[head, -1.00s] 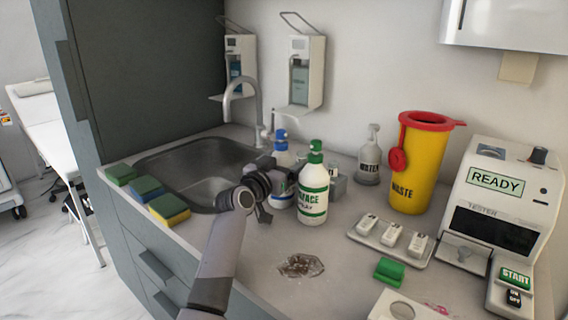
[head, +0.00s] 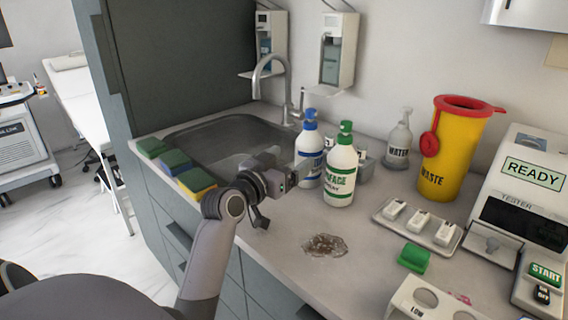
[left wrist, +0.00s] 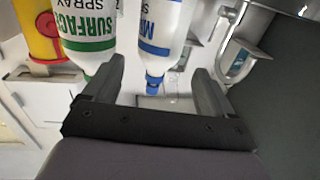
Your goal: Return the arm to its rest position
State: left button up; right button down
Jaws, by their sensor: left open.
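My left arm reaches up from the bottom of the head view, and its left gripper (head: 290,180) is at the front of the counter, left of two spray bottles. In the left wrist view, upside down, the gripper (left wrist: 155,90) is open with nothing held between its fingers. The green-capped surface spray bottle (head: 340,178) stands upright and also shows in the left wrist view (left wrist: 90,30). The blue-capped bottle (head: 308,152) stands behind it and also shows in the left wrist view (left wrist: 160,30). My right gripper is not in view.
Several sponges (head: 174,163) lie along the counter's left edge by the sink (head: 222,135). A brown stain (head: 325,245) is on the counter. A yellow waste bin (head: 452,150), a tray (head: 390,220), a green block (head: 413,257) and a tester (head: 520,215) are to the right.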

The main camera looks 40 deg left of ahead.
pick_arm(q)
jog(key=shift+s+r, duration=0.1)
jog(key=shift+s, duration=0.65)
